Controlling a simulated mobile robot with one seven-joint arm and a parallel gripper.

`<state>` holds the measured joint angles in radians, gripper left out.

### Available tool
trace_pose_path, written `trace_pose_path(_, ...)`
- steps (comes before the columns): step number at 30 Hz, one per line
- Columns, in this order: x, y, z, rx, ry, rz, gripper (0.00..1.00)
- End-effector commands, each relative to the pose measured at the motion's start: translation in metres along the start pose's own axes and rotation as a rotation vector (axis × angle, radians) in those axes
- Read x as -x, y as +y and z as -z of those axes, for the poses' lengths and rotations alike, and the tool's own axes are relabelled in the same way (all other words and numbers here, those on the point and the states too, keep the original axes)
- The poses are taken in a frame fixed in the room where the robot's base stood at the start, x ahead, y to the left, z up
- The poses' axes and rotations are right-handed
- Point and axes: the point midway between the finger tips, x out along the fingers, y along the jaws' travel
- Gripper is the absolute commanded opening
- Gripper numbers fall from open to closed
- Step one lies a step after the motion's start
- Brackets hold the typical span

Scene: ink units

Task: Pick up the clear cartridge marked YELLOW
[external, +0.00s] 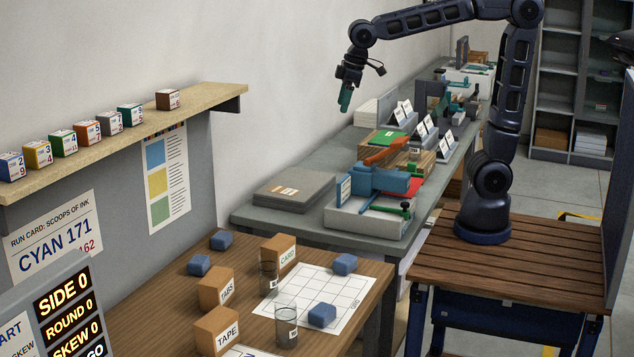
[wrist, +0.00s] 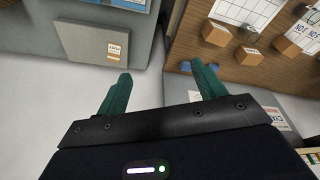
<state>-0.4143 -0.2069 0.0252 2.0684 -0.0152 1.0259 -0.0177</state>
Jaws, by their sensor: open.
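Two clear cylinders stand on the wooden table in the external view: one (external: 286,327) near the TAPE box, the other (external: 268,280) in front of the CARD box. My gripper (external: 345,97) hangs high above the bench, far from the cylinders. In the wrist view its green fingers (wrist: 160,72) are apart with nothing between them.
Boxes marked TAPE (external: 217,332), TABS (external: 216,288) and CARD (external: 279,252) stand beside the cylinders. Blue blocks (external: 322,315) lie around a white grid sheet (external: 325,286). A grey flat case (external: 290,190) and a blue device (external: 380,181) occupy the bench. A shelf (external: 215,97) with small cubes runs along the wall.

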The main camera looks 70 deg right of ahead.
Motion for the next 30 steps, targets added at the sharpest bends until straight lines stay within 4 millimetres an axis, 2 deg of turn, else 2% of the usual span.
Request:
trace_pose_path(1,-0.006,-0.015,0.017,0.031,-0.011,0.008,0.69)
trace_pose_path(6,-0.024,-0.062,0.063,0.122,-0.038,0.028,0.69)
trace_pose_path(11,-0.046,-0.114,0.101,0.207,-0.064,0.045,0.69)
trace_pose_path(15,-0.068,-0.165,0.128,0.281,-0.085,0.059,0.69)
trace_pose_path(20,-0.096,-0.229,0.151,0.367,-0.111,0.074,0.69)
trace_pose_path(24,-0.123,-0.290,0.164,0.442,-0.132,0.086,0.69)
trace_pose_path(30,-0.165,-0.380,0.169,0.548,-0.164,0.101,0.69)
